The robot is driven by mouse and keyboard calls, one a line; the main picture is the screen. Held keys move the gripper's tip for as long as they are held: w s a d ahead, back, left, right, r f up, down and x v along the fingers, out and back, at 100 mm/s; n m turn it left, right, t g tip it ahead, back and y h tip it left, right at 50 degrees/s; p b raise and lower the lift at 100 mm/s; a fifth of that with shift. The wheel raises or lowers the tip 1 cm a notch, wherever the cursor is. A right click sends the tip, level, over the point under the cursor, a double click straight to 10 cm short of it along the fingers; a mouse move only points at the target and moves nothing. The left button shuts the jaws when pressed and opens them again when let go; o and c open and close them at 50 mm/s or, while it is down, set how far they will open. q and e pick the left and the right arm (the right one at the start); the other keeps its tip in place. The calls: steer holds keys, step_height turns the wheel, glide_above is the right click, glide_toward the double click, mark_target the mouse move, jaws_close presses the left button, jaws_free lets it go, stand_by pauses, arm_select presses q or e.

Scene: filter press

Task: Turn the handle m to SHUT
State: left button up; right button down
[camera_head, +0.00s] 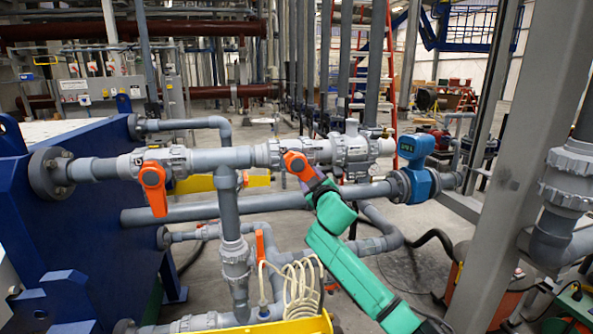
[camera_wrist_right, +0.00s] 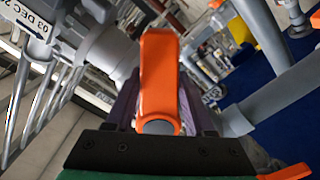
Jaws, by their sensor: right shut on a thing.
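My right gripper (camera_head: 316,187), with purple fingers on a green arm, is shut on the orange handle (camera_head: 297,165) of the middle valve on the upper grey pipe. This handle slants down to the right from its hub. In the right wrist view the orange handle (camera_wrist_right: 158,80) stands between the purple fingers of the gripper (camera_wrist_right: 158,110). Its gripped end is partly hidden in the head view. I cannot read a letter m or a SHUT mark on any valve. My left gripper is not in view.
Another orange handle (camera_head: 153,187) hangs down on the valve to the left. A third orange handle (camera_head: 260,246) stands upright lower down. A blue flow meter (camera_head: 417,168) sits to the right. A coiled pale hose (camera_head: 295,285) lies over a yellow bin edge, and a grey post (camera_head: 515,175) rises at right.

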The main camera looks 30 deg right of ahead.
steer(key=shift+w+a+f+m, duration=0.15)
steer(key=shift+a+f+m, duration=0.25)
steer(key=shift+f, duration=0.1)
steer(key=shift+w+a+f+m+b, duration=0.1)
steer(key=shift+a+f+m+b, duration=0.15)
steer(key=shift+m+b, duration=0.25)
steer(key=shift+w+a+f+m+b, duration=0.1)
steer(key=shift+a+f+m+b, duration=0.15)
steer(key=shift+m, duration=0.45)
steer(key=m, duration=0.1)
steer(key=a+m+b, duration=0.1)
steer(key=m, duration=0.1)
steer(key=a+m, duration=0.1)
steer(key=m, duration=0.1)
steer(key=shift+w+a+r+b, duration=0.15)
steer(key=shift+w+r+b, duration=0.15)
steer(key=shift+w+b, duration=0.1)
steer(key=shift+c, duration=1.2)
jaws_free()
arm_select(q)
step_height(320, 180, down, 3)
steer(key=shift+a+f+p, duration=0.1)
steer(key=shift+p, duration=0.35)
arm_select(e)
steer(key=v, duration=0.7)
